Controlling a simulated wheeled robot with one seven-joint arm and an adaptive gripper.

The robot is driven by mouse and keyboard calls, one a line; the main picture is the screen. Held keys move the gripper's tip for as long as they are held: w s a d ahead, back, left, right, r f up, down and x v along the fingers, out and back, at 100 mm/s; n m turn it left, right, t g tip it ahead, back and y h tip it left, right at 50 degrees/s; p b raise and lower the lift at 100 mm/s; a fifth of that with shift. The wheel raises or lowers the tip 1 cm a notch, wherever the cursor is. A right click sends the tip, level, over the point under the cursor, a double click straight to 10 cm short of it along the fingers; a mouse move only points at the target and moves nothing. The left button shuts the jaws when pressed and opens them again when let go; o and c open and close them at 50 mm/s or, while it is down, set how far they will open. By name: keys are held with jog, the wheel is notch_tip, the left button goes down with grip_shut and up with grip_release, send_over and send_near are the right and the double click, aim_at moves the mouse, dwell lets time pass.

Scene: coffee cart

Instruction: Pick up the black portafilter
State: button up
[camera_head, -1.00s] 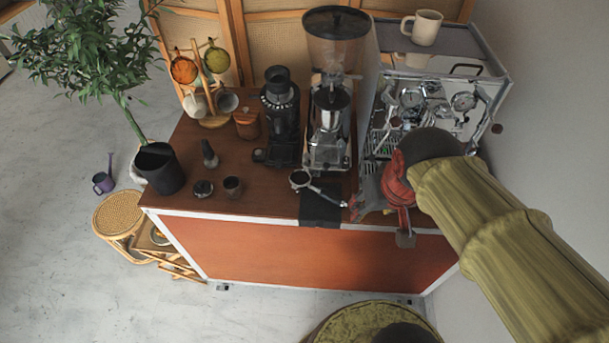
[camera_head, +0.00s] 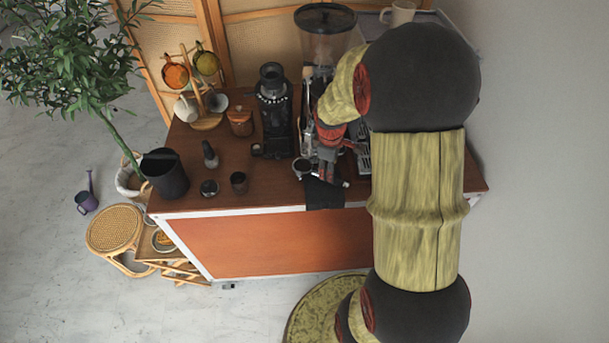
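The portafilter (camera_head: 302,167) lies near the front edge of the cart's wooden top. Its round metal-rimmed head is dark inside, and its handle points to the right over a black cloth (camera_head: 322,196). My gripper (camera_head: 327,170) points down over the handle, just right of the head. It covers the middle of the handle, and the handle's end shows to its right. The fingers are small and dark here, so I cannot tell whether they are open or touch the handle.
The grinder with the clear hopper (camera_head: 325,30) stands close behind my gripper. A black grinder (camera_head: 274,110) stands to its left. My arm hides most of the espresso machine. A white mug (camera_head: 399,13) shows at the top.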

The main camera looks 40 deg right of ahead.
notch_tip(320, 180, down, 2)
jog(key=shift+w+d+f, duration=0.1)
jog(key=shift+w+f, duration=0.05)
jog(key=shift+w+d+f+b, duration=0.1)
jog(key=shift+d+f+b, duration=0.15)
jog(key=shift+f, duration=0.65)
jog(key=shift+s+d+f+b, duration=0.1)
jog(key=shift+d+f+b, duration=0.15)
jog(key=shift+f, duration=0.65)
jog(key=shift+w+d+f+b, duration=0.1)
jog(key=shift+d+f+b, duration=0.15)
jog(key=shift+f, duration=0.65)
jog(key=shift+c, duration=1.3)
grip_shut()
jog(key=shift+r, duration=0.1)
